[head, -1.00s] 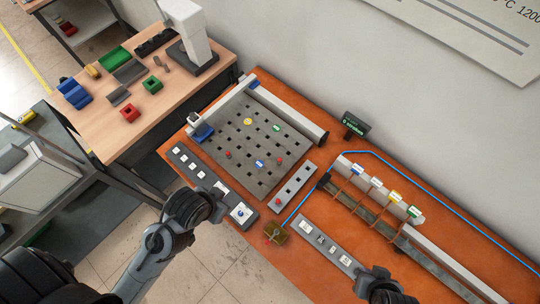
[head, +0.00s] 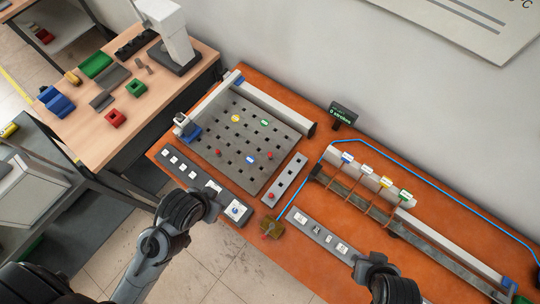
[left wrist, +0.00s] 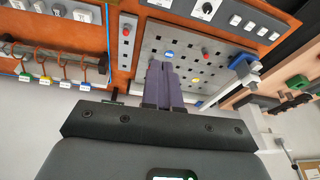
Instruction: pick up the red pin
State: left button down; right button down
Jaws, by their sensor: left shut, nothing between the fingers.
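Small red pins stand on the grey perforated plate (head: 260,180): one at its left side (head: 217,152) and one near its right side (head: 270,155). Another red pin (head: 271,196) is on the narrow grey strip (head: 291,178) beside the plate; it also shows in the left wrist view (left wrist: 126,31). My left gripper (left wrist: 160,68) is shut and empty, its dark fingers pointing towards the plate and covering part of it. In the head view its fingers are not clear. My right arm's end is at the lower right; its fingers cannot be made out.
Yellow, green and blue pieces are also on the plate. Control panels (head: 322,236) line the table's front edge. A small brown box (head: 271,228) stands between them. A rack with coloured tags (head: 365,172) and a blue cable are at the right. A wooden table (head: 100,140) holds coloured blocks.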

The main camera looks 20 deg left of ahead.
pick_arm(q)
jog(key=c, duration=1.8)
grip_release()
jog(key=o, duration=1)
jog(key=shift+d, duration=0.15)
